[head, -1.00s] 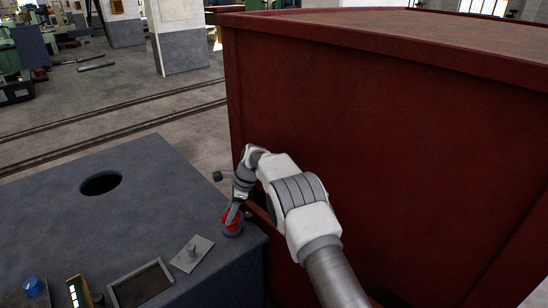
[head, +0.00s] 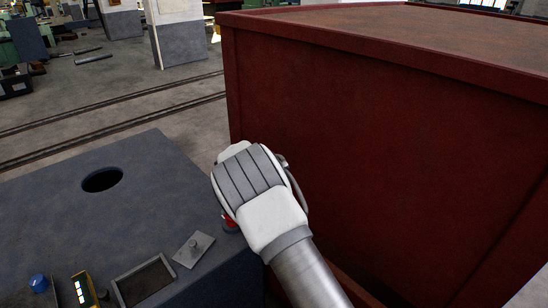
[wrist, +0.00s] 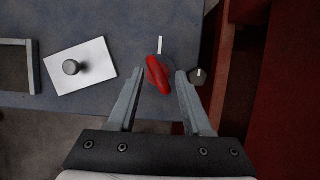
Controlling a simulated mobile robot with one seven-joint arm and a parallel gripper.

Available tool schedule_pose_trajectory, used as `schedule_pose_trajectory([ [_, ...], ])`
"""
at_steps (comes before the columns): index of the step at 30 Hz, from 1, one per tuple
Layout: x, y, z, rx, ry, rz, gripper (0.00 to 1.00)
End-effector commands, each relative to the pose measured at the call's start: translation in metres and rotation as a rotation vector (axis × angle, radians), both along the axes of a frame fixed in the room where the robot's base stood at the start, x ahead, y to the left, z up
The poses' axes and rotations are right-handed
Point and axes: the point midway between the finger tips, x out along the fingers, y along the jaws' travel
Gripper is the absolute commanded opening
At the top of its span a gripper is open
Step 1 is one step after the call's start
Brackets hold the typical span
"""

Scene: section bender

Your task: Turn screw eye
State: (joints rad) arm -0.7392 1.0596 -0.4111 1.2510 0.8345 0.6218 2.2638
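A red, elongated handle-like piece (wrist: 157,76), which may be the screw eye, stands on a round grey base near the edge of the blue-grey table (head: 130,215). A white line marks the table side of its base. My gripper (wrist: 160,74) is open in the wrist view, with one finger on each side of the red piece and gaps showing between. I cannot tell how far above it the fingertips are. In the head view my arm covers the gripper and most of the red piece (head: 229,222).
A dark knob with a white mark (wrist: 198,76) sits close right of the right finger. A light plate with a peg (head: 193,249) and a shallow tray (head: 143,282) lie left. A large red cabinet (head: 380,150) rises on the right. The table has a round hole (head: 102,179).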

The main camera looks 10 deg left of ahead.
Motion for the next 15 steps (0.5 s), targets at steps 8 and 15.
schedule_pose_trajectory([
  [8, -0.015, -0.016, 0.054, 0.000, 0.002, 0.004, 0.50],
  [15, -0.028, -0.030, 0.099, 0.000, 0.002, 0.006, 0.50],
])
